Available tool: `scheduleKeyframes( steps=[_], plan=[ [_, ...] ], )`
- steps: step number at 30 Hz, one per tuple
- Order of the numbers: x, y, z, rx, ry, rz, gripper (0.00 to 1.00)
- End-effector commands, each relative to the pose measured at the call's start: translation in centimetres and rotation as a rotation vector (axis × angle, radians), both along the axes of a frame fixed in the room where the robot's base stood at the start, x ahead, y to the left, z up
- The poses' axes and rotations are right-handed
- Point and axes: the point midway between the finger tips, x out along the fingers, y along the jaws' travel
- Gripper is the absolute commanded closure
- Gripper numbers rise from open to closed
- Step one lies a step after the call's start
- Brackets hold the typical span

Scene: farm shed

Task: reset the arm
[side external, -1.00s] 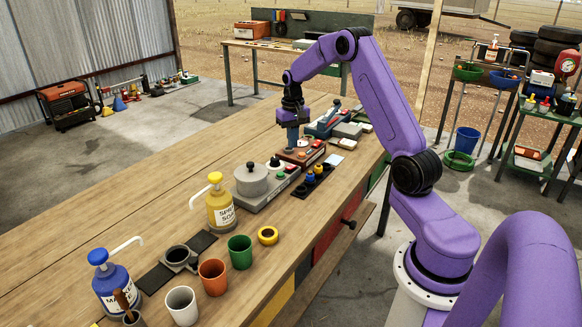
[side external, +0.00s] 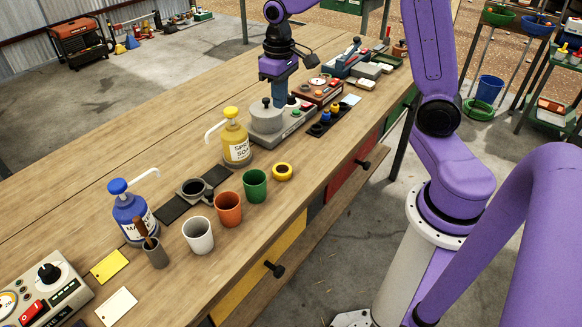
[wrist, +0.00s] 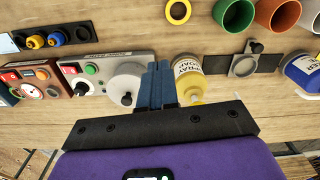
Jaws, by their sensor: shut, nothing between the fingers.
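My gripper (side external: 280,94) is shut and empty, pointing down over the workbench (side external: 120,170). In the side view it is just behind the grey machine (side external: 286,135) with the round grey lidded pot (side external: 266,115). In the wrist view the shut blue fingers (wrist: 156,84) lie between the pot (wrist: 126,84) and the yellow spray soap bottle (wrist: 188,78). I cannot tell the exact height of the fingertips above the bench.
A blue pump bottle (side external: 131,212), white cup (side external: 198,235), orange cup (side external: 229,209), green cup (side external: 255,185) and yellow tape roll (side external: 282,172) stand nearer the camera. A red-brown device (side external: 318,92) is farther back.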

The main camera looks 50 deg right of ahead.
Motion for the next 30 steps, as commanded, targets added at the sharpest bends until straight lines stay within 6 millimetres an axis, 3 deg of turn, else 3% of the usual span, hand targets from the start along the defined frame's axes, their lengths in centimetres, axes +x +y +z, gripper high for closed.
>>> scheduleKeyframes(
  steps=[3,9,13,18,24,30],
  plan=[
    [-4.1,3.9,1.0,0.002,-0.005,0.158,1.00],
    [-11.4,8.0,1.8,0.003,-0.009,0.410,1.00],
    [-16.3,9.2,2.0,0.006,-0.012,0.575,1.00],
    [-22.1,9.3,1.8,0.008,-0.014,0.776,1.00],
    [-26.0,8.5,1.3,0.011,-0.016,0.929,1.00],
    [-27.0,8.2,1.1,0.011,-0.015,0.971,1.00]
  ],
)
